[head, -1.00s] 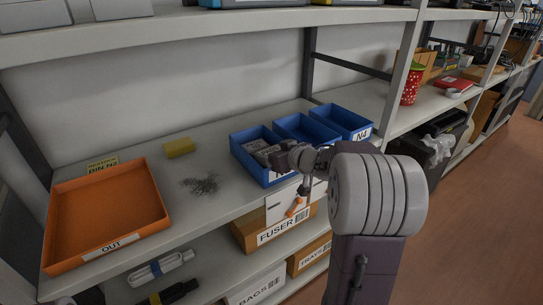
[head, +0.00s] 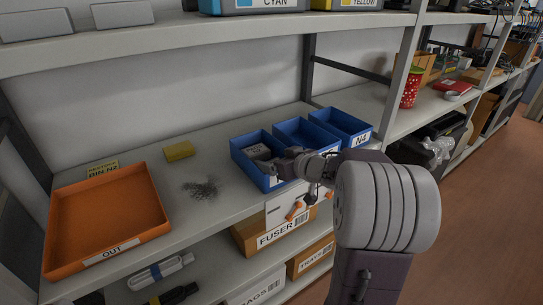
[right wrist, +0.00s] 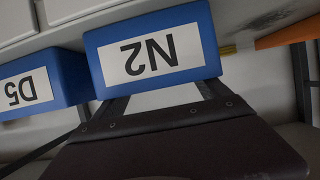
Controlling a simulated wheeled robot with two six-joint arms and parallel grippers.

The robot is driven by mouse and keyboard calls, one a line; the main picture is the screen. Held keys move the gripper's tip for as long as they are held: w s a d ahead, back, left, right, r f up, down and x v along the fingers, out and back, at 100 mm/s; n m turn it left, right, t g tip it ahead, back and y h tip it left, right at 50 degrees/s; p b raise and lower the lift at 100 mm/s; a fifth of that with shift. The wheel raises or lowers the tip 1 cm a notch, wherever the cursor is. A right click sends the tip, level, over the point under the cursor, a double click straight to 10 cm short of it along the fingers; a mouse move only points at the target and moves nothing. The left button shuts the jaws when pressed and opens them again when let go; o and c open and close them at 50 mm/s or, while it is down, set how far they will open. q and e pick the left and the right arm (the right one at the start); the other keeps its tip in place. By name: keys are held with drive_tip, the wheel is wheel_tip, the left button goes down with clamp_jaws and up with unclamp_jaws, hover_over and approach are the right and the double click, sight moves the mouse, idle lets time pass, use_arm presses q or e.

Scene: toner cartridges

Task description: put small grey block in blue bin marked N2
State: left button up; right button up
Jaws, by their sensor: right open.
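The blue bin marked N2 (head: 243,158) is the leftmost of three blue bins on the shelf. Its N2 label shows upside down in the right wrist view (right wrist: 150,50). A small grey block (head: 258,151) lies inside this bin, partly hidden by the bin and my gripper. My right gripper (head: 284,163) is open at the front right of the N2 bin, over its rim. The gripper's fingertips are hard to make out in the head view. My left gripper is not in view.
The middle blue bin, marked D5 in the wrist view (right wrist: 35,88), and the N4 bin (head: 361,138) stand to the right. An orange OUT tray (head: 108,255), a yellow block (head: 179,150) and dark wiry scraps (head: 201,188) lie left. An upper shelf (head: 200,37) hangs above.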

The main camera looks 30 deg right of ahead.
drive_tip(key=p+v, duration=0.3)
drive_tip(key=v, duration=0.6)
drive_tip(key=shift+s+r, duration=0.2)
drive_tip(key=shift+r, duration=0.1)
